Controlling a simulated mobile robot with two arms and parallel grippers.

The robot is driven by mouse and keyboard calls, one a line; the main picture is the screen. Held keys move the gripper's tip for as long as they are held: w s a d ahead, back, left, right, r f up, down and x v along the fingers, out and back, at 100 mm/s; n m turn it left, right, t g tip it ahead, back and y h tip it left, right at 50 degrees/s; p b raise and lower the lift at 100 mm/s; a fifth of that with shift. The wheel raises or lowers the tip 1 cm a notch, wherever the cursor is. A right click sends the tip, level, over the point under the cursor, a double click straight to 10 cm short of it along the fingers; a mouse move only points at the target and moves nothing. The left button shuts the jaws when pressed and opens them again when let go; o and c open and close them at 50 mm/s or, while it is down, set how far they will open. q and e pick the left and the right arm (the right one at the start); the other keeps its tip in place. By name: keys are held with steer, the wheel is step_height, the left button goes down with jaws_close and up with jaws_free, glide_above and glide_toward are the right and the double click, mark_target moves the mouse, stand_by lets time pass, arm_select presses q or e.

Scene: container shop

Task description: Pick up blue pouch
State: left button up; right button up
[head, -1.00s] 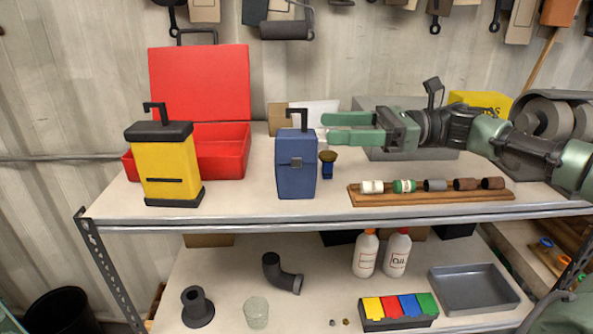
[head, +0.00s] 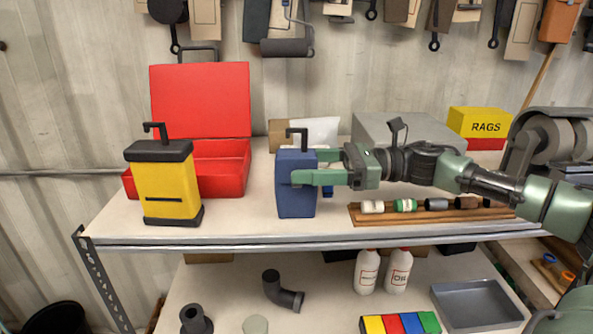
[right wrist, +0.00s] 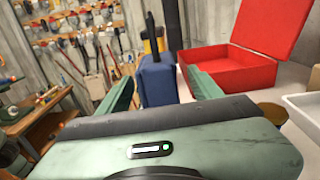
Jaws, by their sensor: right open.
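The blue pouch (head: 288,197) stands upright on the top shelf, box-shaped with a black hooked handle. It also shows in the right wrist view (right wrist: 157,84), between and ahead of the two green fingers. My right gripper (head: 306,166) comes in from the right and is open. In the head view one finger crosses the pouch's front face and the other passes behind its right side. I cannot tell whether either finger touches it. My left gripper is not in view.
A yellow canister (head: 166,187) and an open red case (head: 218,172) stand left of the pouch. A wooden rack (head: 440,217) with several small cylinders lies to the right, below my right arm. A grey box (head: 400,130) and a rags box (head: 480,122) are behind.

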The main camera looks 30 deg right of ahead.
steer(key=shift+w+a+r, duration=0.25)
steer(key=shift+w+a, duration=0.05)
steer(key=shift+a, duration=0.25)
steer(key=shift+w+a+f+p, duration=0.2)
steer(key=shift+a+f+p, duration=0.05)
steer(key=shift+a+p, duration=0.05)
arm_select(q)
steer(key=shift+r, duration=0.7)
arm_select(e)
jaws_close()
